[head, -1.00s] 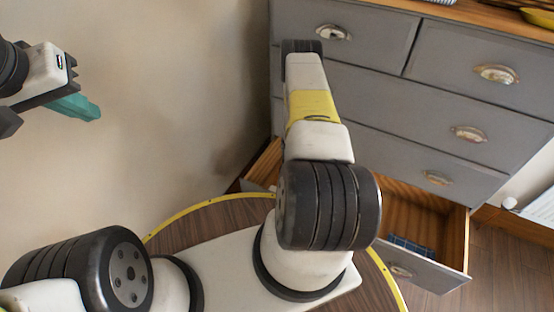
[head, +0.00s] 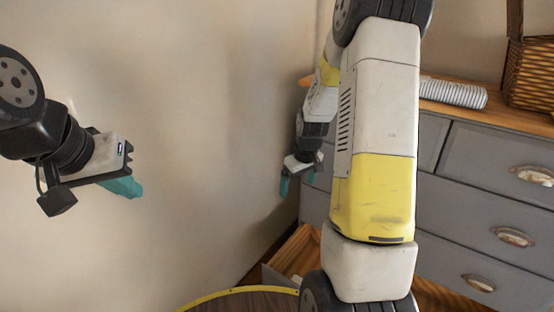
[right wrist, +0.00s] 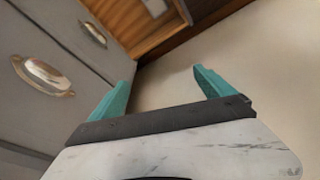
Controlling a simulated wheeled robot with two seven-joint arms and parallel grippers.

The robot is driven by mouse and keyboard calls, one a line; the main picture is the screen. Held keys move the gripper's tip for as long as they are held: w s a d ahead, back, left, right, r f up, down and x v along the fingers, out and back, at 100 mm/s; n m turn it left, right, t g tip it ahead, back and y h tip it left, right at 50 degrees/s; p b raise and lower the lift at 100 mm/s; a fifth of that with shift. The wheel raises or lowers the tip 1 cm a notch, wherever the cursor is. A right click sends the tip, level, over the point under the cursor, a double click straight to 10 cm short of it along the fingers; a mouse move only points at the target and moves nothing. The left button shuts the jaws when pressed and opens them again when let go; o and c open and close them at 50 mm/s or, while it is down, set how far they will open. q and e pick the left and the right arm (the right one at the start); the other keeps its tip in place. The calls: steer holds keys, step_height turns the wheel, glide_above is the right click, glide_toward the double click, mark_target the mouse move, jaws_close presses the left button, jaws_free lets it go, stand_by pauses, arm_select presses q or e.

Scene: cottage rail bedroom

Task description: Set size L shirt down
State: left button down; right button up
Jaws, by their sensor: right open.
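A folded striped cloth (head: 453,92) lies on the dresser top; I cannot tell whether it is the size L shirt, as no size label is readable. My right gripper (head: 298,184) hangs beside the dresser's left end, near the wall. In the right wrist view its teal fingers (right wrist: 163,78) are apart with nothing between them. My left gripper (head: 124,187) is at the left, in front of the bare wall, with no cloth in it. Its fingers overlap from this side, so their gap is hidden.
The grey dresser (head: 470,240) has cup-handled drawers. A low wooden drawer (head: 297,250) stands open, mostly hidden behind my right arm; it also shows in the right wrist view (right wrist: 135,18). A wicker basket (head: 531,72) stands on the dresser top at the right. Plain wall fills the left.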

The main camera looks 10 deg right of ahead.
steer(key=s+a+r+t, duration=0.1)
steer(key=s+a+r, duration=0.25)
steer(key=r, duration=0.65)
steer(key=s+a+r+m+t+y, duration=0.1)
steer(key=s+a+r, duration=0.2)
steer(key=s+r, duration=0.3)
steer(key=s+a+r+m+t, duration=0.1)
steer(key=s+a+r, duration=0.3)
steer(key=s, duration=1)
step_height(320, 180, up, 3)
steer(key=shift+s+r+m+y, duration=0.15)
steer(key=shift+s+m+y, duration=0.25)
steer(key=shift+m, duration=0.2)
